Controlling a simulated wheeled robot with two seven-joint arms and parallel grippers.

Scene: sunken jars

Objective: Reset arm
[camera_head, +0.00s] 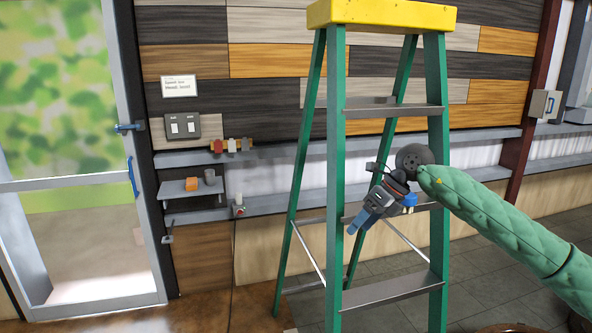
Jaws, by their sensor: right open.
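My right gripper (372,224) is in the middle right of the head view, at the end of my green padded right arm, which comes in from the right edge. Its jaws are open, point down and to the left, and look empty. In the picture it overlaps the green stepladder (337,180); I cannot tell whether it touches the ladder. My left arm and left gripper are not in view.
The stepladder with its yellow top (382,14) stands in the centre. A grey wall shelf (183,189) at left holds small items, including an orange block (191,184). A glass door (70,230) is at far left. Tiled floor (500,255) shows at right.

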